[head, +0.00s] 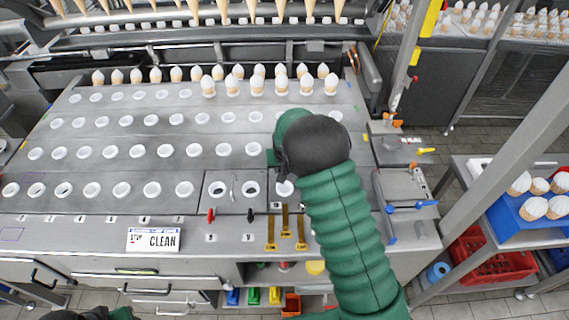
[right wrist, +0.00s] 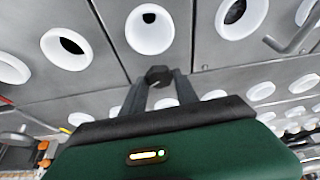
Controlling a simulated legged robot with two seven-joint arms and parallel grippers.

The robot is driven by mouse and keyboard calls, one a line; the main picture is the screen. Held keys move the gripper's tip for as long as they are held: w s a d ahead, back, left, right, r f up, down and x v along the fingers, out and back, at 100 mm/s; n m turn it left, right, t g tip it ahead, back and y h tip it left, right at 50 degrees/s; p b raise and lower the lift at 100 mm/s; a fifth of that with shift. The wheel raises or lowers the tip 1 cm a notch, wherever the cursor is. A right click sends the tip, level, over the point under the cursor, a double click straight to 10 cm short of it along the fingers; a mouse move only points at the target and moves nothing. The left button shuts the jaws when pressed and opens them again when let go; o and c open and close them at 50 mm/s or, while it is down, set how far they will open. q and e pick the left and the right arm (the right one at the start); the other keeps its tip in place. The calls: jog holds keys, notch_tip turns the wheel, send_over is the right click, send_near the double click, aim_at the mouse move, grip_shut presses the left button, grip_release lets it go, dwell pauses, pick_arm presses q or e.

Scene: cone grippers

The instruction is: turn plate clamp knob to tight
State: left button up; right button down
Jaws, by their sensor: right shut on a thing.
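In the right wrist view, the fingers of my right gripper (right wrist: 158,84) are shut on a small dark knob (right wrist: 158,73) at a seam between grey plates. The knob's marking and turn position cannot be read. In the head view, my green right arm reaches up from the lower right over the right part of the holed plate (head: 235,160). Its dark wrist hides the knob and the fingertips there. Only a dark green bit of my left arm shows at the bottom left edge, and its gripper is out of sight.
White-ringed holes fill the plate, and cones (head: 232,85) stand in its back rows. A red-handled lever (head: 210,215) and several brass strips (head: 285,228) are at the front. A grey post (head: 500,160) rises on the right. A "CLEAN" sign (head: 153,239) hangs in front.

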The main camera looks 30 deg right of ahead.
jog(key=m, duration=0.1)
jog(key=m+p, duration=0.1)
jog(key=m+h, duration=0.1)
jog(key=shift+w+r+g+p, duration=0.25)
jog(key=shift+r+g+p, duration=0.05)
jog(key=shift+p, duration=0.1)
jog(key=shift+a+f+m+g+h+p, duration=0.1)
jog(key=shift+m+g+h+p, duration=0.25)
jog(key=shift+m, duration=0.95)
jog(key=c, duration=1.3)
grip_release()
jog(key=shift+o, duration=0.5)
jog(key=shift+s, duration=0.1)
jog(key=shift+a, duration=0.1)
jog(key=b+v, duration=0.1)
jog(key=v, duration=1.5)
jog(key=shift+r+b, duration=0.3)
jog(key=shift+r, duration=0.05)
